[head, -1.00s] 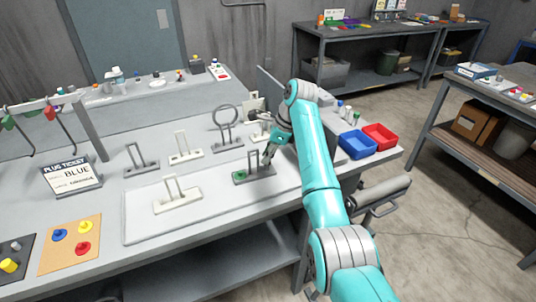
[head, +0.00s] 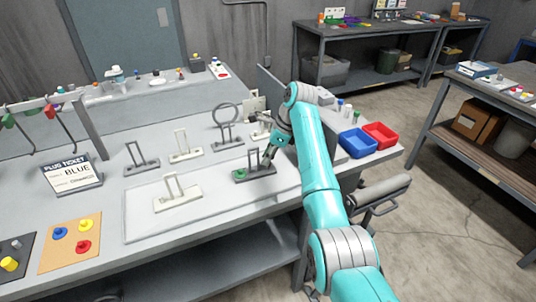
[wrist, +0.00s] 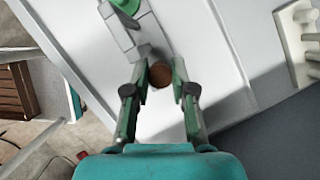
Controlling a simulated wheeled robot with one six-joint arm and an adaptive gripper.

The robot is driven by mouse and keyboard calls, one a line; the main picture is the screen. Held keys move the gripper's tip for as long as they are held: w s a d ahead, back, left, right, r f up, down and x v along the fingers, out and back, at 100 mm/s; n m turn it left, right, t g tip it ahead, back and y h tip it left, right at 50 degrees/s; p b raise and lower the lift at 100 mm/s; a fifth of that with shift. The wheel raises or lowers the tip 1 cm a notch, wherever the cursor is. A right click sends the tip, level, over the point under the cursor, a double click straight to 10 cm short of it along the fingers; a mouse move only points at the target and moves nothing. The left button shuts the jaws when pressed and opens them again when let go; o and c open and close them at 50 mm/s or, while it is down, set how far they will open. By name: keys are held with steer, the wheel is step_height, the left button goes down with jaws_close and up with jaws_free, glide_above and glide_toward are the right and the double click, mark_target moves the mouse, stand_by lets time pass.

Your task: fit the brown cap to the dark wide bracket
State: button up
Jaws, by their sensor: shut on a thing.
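The dark wide bracket (head: 262,174) lies on the pale board on the bench in the head view, with a green piece (head: 239,173) at its left end. The bracket also shows in the wrist view (wrist: 136,36), ahead of my fingers. My gripper (wrist: 160,70) is shut on the round brown cap (wrist: 160,75), which sits between the fingertips close to the bracket's near end. Whether the cap touches the bracket cannot be told. In the head view my gripper (head: 268,155) is over the bracket's right end, and the cap cannot be made out.
A white bracket (head: 177,194) lies on the board at front left, and several other brackets stand behind. Blue (head: 357,143) and red (head: 380,136) bins sit at the bench's right. The board's front middle is clear.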

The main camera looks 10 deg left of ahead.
steer(key=shift+f, duration=0.6)
steer(key=o, duration=0.8)
steer(key=v, duration=1.2)
